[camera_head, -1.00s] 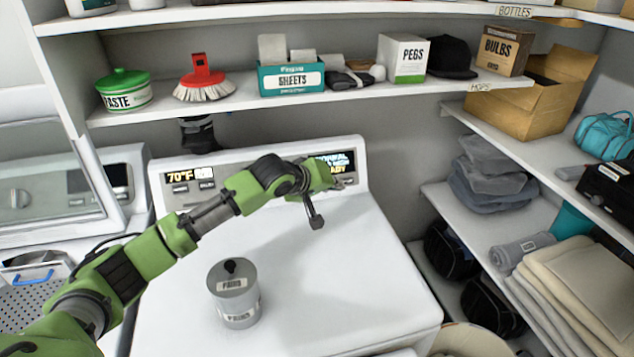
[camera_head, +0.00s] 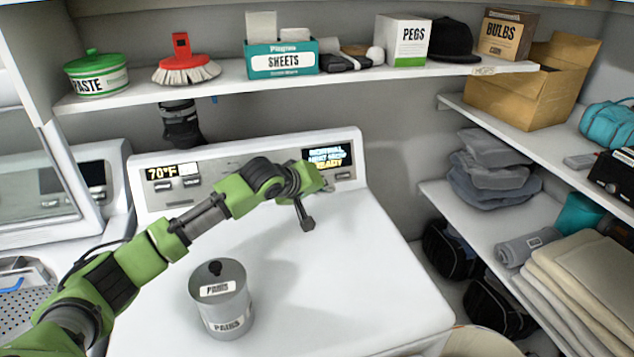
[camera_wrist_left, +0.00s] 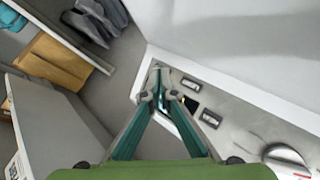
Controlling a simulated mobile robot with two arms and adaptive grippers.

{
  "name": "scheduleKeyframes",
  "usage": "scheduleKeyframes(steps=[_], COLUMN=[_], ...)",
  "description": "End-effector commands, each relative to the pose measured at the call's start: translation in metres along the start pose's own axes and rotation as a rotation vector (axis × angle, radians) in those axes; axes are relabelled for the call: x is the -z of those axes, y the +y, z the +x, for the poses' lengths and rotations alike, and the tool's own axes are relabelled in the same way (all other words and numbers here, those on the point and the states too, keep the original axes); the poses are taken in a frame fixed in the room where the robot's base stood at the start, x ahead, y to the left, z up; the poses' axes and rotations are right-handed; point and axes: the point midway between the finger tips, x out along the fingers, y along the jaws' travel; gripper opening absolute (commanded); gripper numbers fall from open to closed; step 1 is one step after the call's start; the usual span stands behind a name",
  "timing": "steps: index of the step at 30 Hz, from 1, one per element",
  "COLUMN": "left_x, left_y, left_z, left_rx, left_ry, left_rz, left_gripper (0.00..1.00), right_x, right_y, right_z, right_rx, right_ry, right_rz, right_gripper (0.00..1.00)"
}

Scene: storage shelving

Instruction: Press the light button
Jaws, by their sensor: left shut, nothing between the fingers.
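The white machine's control panel (camera_head: 240,175) carries a display (camera_head: 327,156) at its right and a small grey button (camera_head: 343,176) below that. Two more buttons (camera_head: 192,182) sit under the 70°F display on the left. My left gripper (camera_head: 324,183) is just in front of the panel's right part, below the right display. In the left wrist view the gripper (camera_wrist_left: 158,92) is shut and empty, its tips over the panel beside one button (camera_wrist_left: 190,84); another button (camera_wrist_left: 210,118) lies further right. I cannot read which button is the light one, or tell whether the tips touch. My right gripper is out of view.
A shelf (camera_head: 230,85) with boxes, a brush and a tub runs above the panel. A round knob (camera_wrist_left: 287,158) is on the panel. The machine top's right side is clear.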

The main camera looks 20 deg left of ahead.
Motion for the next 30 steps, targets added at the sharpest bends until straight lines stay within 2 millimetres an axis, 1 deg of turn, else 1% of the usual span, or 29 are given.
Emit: scheduleKeyframes(steps=[1, 8, 12, 14, 19, 30], left_x=[0.001, 0.015, 0.026, 0.031, 0.039, 0.042], left_y=[-0.005, -0.023, -0.032, -0.033, -0.04, -0.042], left_z=[0.005, 0.029, 0.042, 0.044, 0.054, 0.058], left_rx=[0.001, 0.001, 0.0, 0.001, 0.001, 0.0], left_ry=[0.002, 0.002, 0.004, 0.001, 0.001, 0.001], left_rz=[-0.001, -0.001, -0.001, -0.002, -0.001, 0.0], left_gripper=[0.0, 0.0, 0.0, 0.0, 0.0, 0.0], right_x=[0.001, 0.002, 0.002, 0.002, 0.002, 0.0], right_y=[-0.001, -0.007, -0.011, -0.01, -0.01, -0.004], right_z=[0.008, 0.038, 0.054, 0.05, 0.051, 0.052], right_rx=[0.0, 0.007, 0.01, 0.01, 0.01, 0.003], right_ry=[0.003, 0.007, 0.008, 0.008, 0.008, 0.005], right_rz=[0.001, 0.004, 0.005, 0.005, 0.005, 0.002], right_gripper=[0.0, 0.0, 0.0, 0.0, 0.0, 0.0])
